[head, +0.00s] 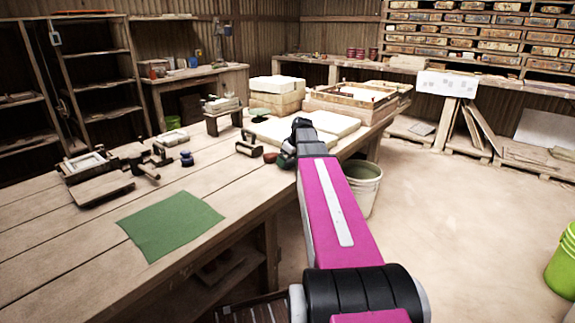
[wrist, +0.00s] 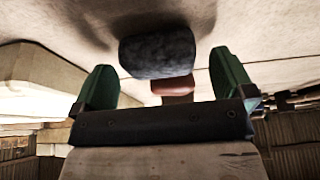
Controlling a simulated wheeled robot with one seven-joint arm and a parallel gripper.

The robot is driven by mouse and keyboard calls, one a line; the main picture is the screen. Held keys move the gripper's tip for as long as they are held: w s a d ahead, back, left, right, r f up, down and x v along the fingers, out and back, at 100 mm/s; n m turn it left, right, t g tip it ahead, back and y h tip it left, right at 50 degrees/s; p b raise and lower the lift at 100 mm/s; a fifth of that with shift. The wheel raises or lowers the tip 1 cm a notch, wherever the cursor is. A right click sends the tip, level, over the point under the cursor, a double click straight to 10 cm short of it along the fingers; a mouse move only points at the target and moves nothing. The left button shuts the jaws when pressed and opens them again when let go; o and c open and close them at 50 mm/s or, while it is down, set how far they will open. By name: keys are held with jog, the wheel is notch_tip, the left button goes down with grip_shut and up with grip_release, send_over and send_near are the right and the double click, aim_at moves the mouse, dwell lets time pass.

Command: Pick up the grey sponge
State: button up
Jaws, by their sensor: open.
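The grey sponge (wrist: 157,52) shows in the wrist view as a dark, rounded, mottled block on the pale tabletop. It is ahead of my gripper (wrist: 165,80), roughly between the two green fingers. The fingers stand wide apart and nothing is held between them. In the head view my gripper (head: 286,158) is low over the right edge of the workbench (head: 75,240). There I cannot make out the sponge, which seems hidden by my arm and gripper.
A reddish-brown piece (wrist: 173,85) lies close to the sponge; it also shows in the head view (head: 270,157). Pale slabs (head: 262,131) lie just behind. A bucket (head: 361,188) stands beside the bench. A green cloth (head: 170,223) lies on the clear front part.

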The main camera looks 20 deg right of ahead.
jog(key=shift+x, duration=0.8)
jog(key=c, duration=1)
jog(key=shift+r, duration=0.15)
jog(key=shift+w+r, duration=0.1)
jog(key=shift+r, duration=0.4)
jog(key=r, duration=0.3)
jog(key=shift+s+a+r, duration=0.15)
jog(key=shift+s, duration=0.1)
jog(key=s+a+r, duration=0.4)
jog(key=s+a, duration=0.1)
jog(key=s+a+r, duration=0.2)
jog(key=a, duration=0.1)
jog(key=shift+s+a+r, duration=0.1)
jog(key=shift+s+r, duration=0.15)
jog(key=shift+s, duration=0.05)
